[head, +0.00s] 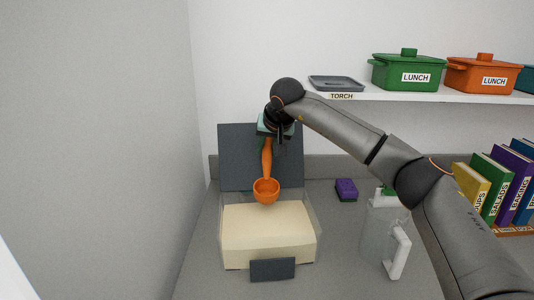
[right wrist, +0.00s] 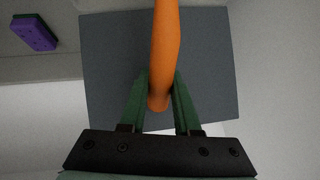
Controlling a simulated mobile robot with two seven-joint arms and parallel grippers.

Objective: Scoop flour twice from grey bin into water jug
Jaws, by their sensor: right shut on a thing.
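An orange scoop (head: 266,186) hangs bowl-down from my right gripper (head: 272,132). The gripper is shut on the scoop's handle, which also shows between the green fingers in the right wrist view (right wrist: 163,60). The bowl is above the back part of the flour (head: 268,230) in the grey bin (head: 312,208), and looks empty from here. The bin's dark lid (head: 235,165) stands open behind it. The clear water jug (head: 378,235) with a white handle stands right of the bin, partly behind my right arm. My left gripper is not in view.
A purple sponge-like block (head: 346,190) lies between bin and jug at the back. Books (head: 497,185) stand at the right. A shelf above holds a grey tray (head: 336,83) and green (head: 408,72) and orange (head: 483,75) lunch boxes. A wall closes the left side.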

